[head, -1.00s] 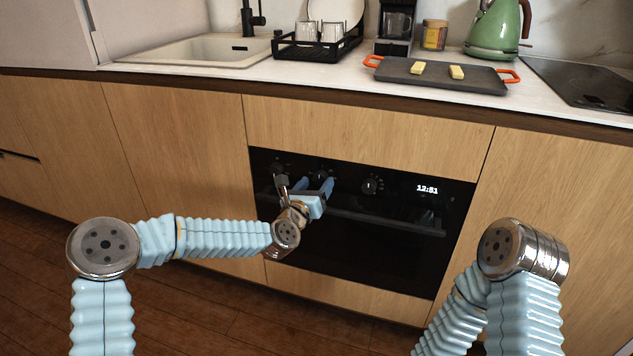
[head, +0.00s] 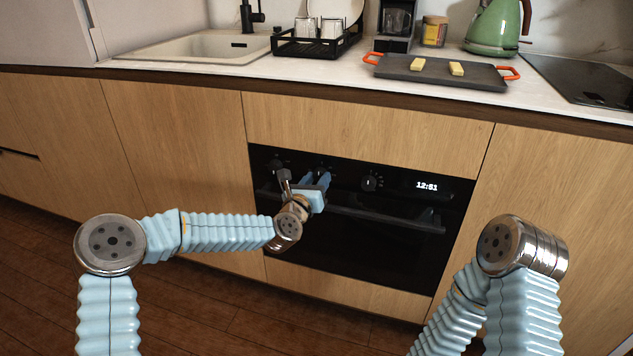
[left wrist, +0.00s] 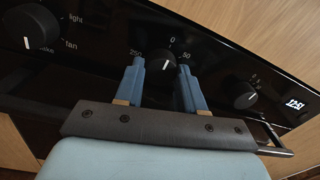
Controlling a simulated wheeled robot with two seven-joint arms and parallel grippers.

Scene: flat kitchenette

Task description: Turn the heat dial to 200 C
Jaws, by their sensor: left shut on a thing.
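The heat dial (left wrist: 160,62) is the middle black knob on the oven panel, with 0, 50 and 250 readable around it in the left wrist view. The lower part of its scale, including any 200 mark, is hidden. I cannot clearly read its pointer. My left gripper (left wrist: 161,84) is shut on the dial, with one blue finger on each side of it. In the head view the left gripper (head: 316,181) reaches the panel and mostly covers the dial. My right gripper is not in view; only part of that arm shows.
The function dial (left wrist: 30,28), marked light and fan, is left of the heat dial. Another dial (left wrist: 243,95) and a clock (left wrist: 295,104) are to the right. The oven handle (head: 390,218) runs just below. A tray (head: 440,76) is on the counter (head: 200,71).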

